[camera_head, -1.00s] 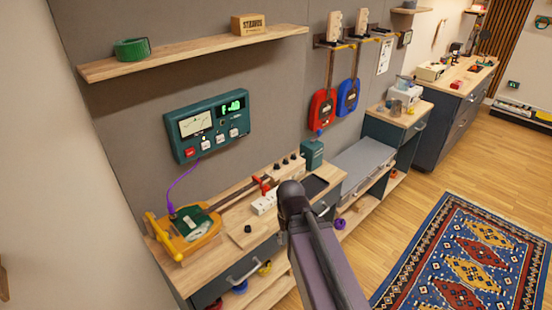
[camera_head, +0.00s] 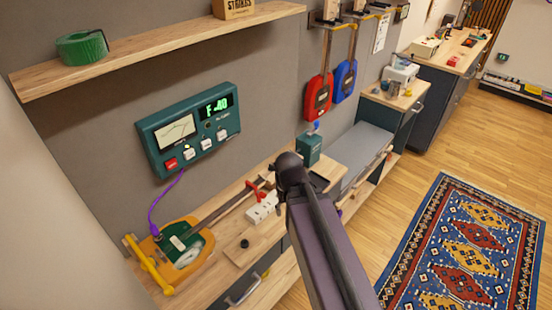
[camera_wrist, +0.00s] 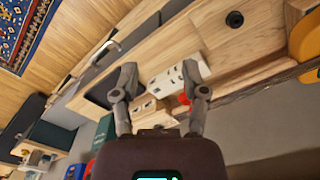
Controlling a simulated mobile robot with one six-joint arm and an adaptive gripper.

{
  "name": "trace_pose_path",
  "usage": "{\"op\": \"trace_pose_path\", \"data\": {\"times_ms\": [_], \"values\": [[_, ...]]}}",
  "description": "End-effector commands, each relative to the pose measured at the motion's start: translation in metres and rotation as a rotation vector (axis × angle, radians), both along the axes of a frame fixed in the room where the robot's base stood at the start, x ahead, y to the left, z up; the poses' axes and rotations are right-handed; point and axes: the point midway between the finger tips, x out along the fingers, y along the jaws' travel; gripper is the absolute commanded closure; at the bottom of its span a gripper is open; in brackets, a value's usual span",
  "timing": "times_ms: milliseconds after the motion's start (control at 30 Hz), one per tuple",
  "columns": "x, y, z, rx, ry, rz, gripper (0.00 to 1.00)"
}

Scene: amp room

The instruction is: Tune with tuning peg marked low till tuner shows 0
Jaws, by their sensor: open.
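The teal tuner (camera_head: 190,130) hangs on the wall with a needle dial and a green readout that looks like "F -40". The stringed instrument (camera_head: 178,243), with a yellow body and dark green plate, lies on the workbench. Its long neck (camera_head: 222,210) runs right toward a red clamp (camera_head: 254,190). The tuning pegs and the mark "low" cannot be made out; my arm covers the bench beyond the clamp. My gripper (camera_wrist: 164,84) is open in the wrist view, its fingers apart above the bench. A white slotted block (camera_wrist: 178,77) shows beyond and between them.
The white block (camera_head: 263,208) lies beside the neck. A black knob (camera_head: 244,243) sits on a wooden plate at the front. A teal box (camera_head: 309,148) stands behind my arm. A purple cable (camera_head: 165,200) hangs from the tuner. The rug (camera_head: 465,255) and floor are clear at right.

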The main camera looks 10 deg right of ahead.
Motion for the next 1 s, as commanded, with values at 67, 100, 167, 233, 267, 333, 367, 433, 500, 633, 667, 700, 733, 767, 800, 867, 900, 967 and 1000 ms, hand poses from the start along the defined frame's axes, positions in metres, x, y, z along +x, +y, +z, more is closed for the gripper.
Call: {"op": "trace_pose_path", "data": {"times_ms": [67,100,167,233,267,333,367,433,500,633,667,700,733,767,800,867,900,967,1000], "values": [[0.0,0.0,0.0,0.0,0.0,0.0,0.43],[0.0,0.0,0.0,0.0,0.0,0.0,0.43],[0.0,0.0,0.0,0.0,0.0,0.0,0.43],[0.0,0.0,0.0,0.0,0.0,0.0,0.43],[0.0,0.0,0.0,0.0,0.0,0.0,0.43],[0.0,0.0,0.0,0.0,0.0,0.0,0.43],[0.0,0.0,0.0,0.0,0.0,0.0,0.43],[0.0,0.0,0.0,0.0,0.0,0.0,0.43],[0.0,0.0,0.0,0.0,0.0,0.0,0.37],[0.004,0.0,0.001,0.0,0.0,-0.009,0.32],[0.007,0.0,0.001,0.0,0.0,-0.016,0.32],[0.012,0.0,0.003,0.0,0.0,-0.027,0.32],[0.016,0.0,0.003,0.0,0.0,-0.04,0.32],[0.022,0.0,0.005,0.0,0.0,-0.054,0.32],[0.031,-0.002,0.006,0.0,0.0,-0.083,0.32],[0.047,-0.003,0.01,0.0,0.0,-0.129,0.32],[0.06,-0.003,0.012,0.0,0.0,-0.166,0.32],[0.082,-0.003,0.016,0.0,0.0,-0.229,0.32],[0.098,-0.003,0.019,0.0,0.0,-0.277,0.32]]}}
